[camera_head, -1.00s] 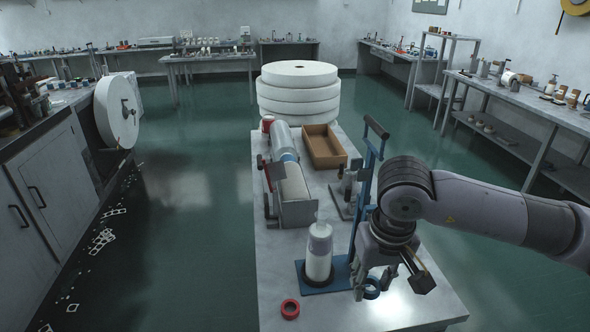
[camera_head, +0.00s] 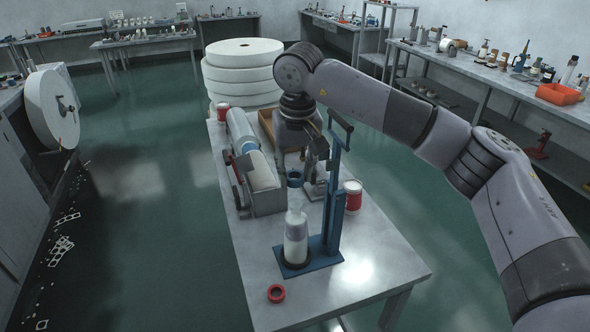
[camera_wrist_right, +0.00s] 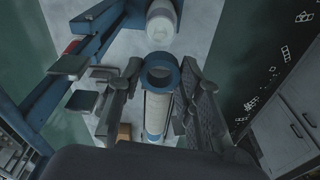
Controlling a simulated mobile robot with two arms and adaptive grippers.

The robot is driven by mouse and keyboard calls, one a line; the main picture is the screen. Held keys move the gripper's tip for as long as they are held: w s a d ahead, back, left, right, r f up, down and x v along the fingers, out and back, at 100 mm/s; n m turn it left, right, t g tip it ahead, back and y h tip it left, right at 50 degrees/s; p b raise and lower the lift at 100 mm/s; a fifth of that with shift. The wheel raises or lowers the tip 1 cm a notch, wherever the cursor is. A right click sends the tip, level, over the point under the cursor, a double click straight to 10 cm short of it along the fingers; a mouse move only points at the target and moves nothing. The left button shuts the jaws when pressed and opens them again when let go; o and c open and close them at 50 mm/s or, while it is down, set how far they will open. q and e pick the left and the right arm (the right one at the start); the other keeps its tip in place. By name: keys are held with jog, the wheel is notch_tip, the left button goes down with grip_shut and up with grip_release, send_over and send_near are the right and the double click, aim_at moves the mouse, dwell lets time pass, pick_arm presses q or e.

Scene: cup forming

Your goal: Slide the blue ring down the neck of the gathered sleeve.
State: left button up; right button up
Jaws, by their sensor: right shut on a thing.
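My right gripper (camera_head: 297,172) is shut on the blue ring (camera_head: 294,180), holding it clear of the table. In the right wrist view, the ring (camera_wrist_right: 160,72) sits between the fingertips, its hole visible. The gathered sleeve (camera_head: 295,248) is a white upright cylinder with a paler, translucent narrowed neck (camera_head: 296,213) on top. It stands on the blue press stand (camera_head: 322,255). In the head view, the ring shows just above the neck and apart from it; their exact alignment is unclear. In the wrist view, the sleeve (camera_wrist_right: 161,24) is beyond the ring. My left gripper is not in view.
The blue upright post with a lever (camera_head: 334,185) stands close to the right of the ring. A metal roller trough (camera_head: 262,185) is left behind the sleeve. A red ring (camera_head: 276,293) lies at front left; a red-and-white jar (camera_head: 352,196) stands right. The table's front right is clear.

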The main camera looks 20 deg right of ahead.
aim_at(297, 207)
jog(key=shift+f, duration=0.2)
jog(key=shift+d+f+b, duration=0.2)
jog(key=shift+f+b, duration=0.25)
jog(key=shift+f, duration=0.05)
jog(key=shift+f+b, duration=1.5)
jog(key=shift+f, duration=0.75)
jog(key=shift+f+b, duration=1.75)
jog(key=shift+f, duration=0.55)
jog(key=o, duration=0.8)
jog(key=shift+o, duration=0.2)
